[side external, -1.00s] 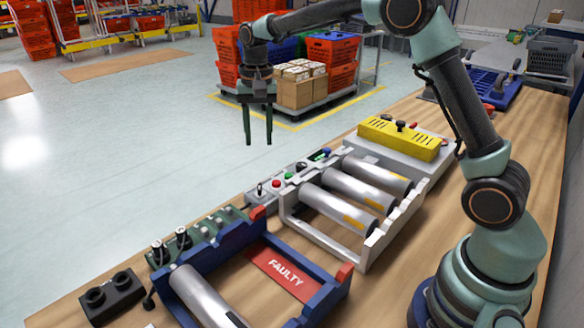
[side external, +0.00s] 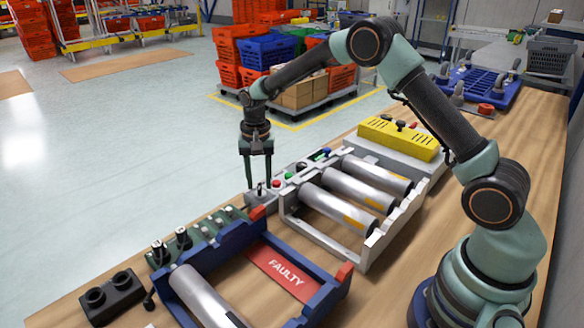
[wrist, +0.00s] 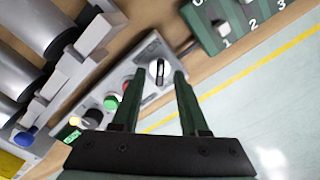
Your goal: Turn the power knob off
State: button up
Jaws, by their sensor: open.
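The knob (wrist: 157,72) is black with a pale bar and sits at the end of a grey control panel (wrist: 148,50). In the wrist view its bar runs nearly up and down the picture. My gripper (wrist: 159,75) is open, with one finger on each side of the knob in that view. In the side view my gripper (side external: 258,186) points down at the panel's near end, where the small knob (side external: 261,189) shows between the fingertips. I cannot tell whether a finger touches it.
A red button (wrist: 124,88) and a green button (wrist: 110,102) sit along the same panel. A grey rack with metal cylinders (side external: 335,205) stands beside it. A blue tray marked FAULTY (side external: 228,240) and a green numbered block (wrist: 222,28) are close by.

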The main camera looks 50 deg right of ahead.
jog(key=shift+f, duration=0.35)
grip_shut()
